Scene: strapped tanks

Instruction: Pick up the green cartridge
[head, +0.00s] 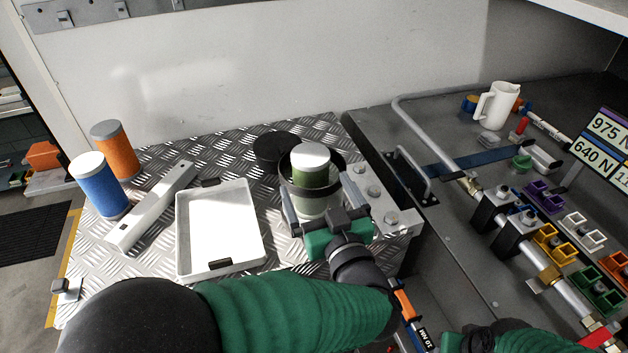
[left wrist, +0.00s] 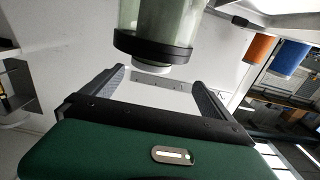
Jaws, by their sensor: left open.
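The green cartridge (head: 310,180) has a pale silver cap and stands upright on the metal tread-plate bench in the head view. A black ring sits around its lower part. In the left wrist view, a clear greenish cylinder with a black band (left wrist: 153,46) shows at the top, its lower rim beyond my fingertips. My left gripper (head: 322,192) is open, with one finger on each side of the cartridge's lower part in the head view. Its fingers also show spread and empty between them in the left wrist view (left wrist: 158,80). Whether they touch the cartridge cannot be told.
Blue (head: 98,186) and orange (head: 115,150) cylinders stand at the far left. A white tray (head: 183,232) and a grey bar (head: 150,208) lie left of the gripper. A bolted metal block (head: 385,205) is close on the right.

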